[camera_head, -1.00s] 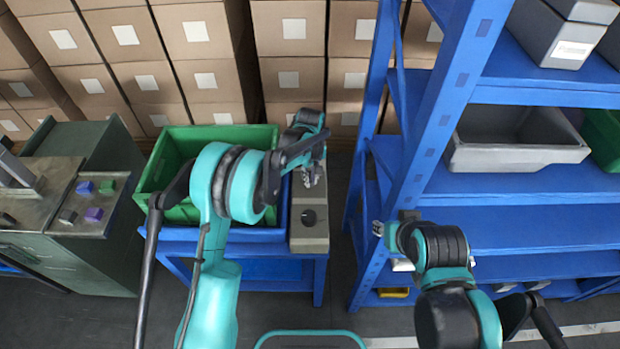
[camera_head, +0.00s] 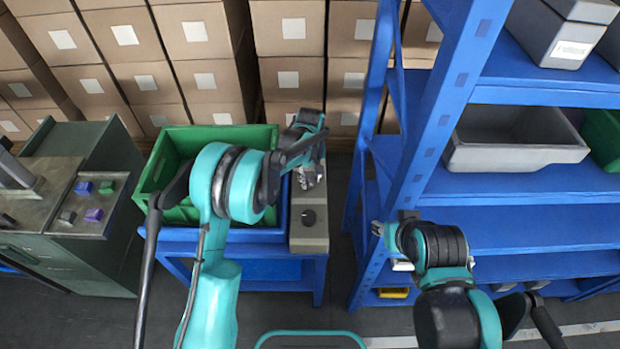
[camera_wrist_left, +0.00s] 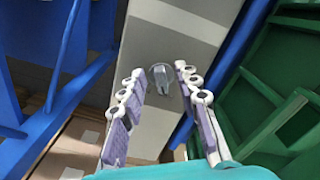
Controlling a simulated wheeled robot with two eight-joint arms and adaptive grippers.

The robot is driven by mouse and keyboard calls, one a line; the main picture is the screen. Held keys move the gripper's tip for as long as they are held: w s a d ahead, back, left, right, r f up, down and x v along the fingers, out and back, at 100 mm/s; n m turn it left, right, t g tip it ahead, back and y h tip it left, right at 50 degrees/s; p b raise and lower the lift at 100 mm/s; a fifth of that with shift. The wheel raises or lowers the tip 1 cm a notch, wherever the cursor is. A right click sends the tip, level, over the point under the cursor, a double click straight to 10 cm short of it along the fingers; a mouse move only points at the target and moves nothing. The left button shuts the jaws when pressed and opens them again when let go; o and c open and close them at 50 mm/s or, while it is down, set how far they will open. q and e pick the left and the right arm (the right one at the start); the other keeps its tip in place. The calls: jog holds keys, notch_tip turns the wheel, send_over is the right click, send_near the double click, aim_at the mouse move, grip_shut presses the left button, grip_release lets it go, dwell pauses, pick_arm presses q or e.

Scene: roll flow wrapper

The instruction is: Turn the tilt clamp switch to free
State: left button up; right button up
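A grey control box (camera_head: 310,236) stands to the right of the green crate, with a dark round knob (camera_head: 308,216) in its middle. My left gripper (camera_head: 310,181) is over the far part of this box. In the left wrist view my left gripper (camera_wrist_left: 160,72) is open, its two fingers apart. A grey rotary switch (camera_wrist_left: 160,82) on the box face shows between the fingers, with visible gaps on both sides. I cannot read any label or the switch position. My right gripper (camera_head: 378,229) is beside the blue shelf, small and unclear.
A green crate (camera_head: 160,160) sits on a blue stand (camera_head: 318,277) left of the box. A blue shelf (camera_head: 425,150) with grey bins rises at the right. A green-grey cabinet (camera_head: 95,258) stands at the left, and stacked cartons (camera_head: 290,75) are behind.

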aim_at(310, 181)
pick_arm(q)
notch_tip(310, 181, up, 12)
dwell(0.4)
jog(key=shift+f, duration=0.1)
dwell(0.4)
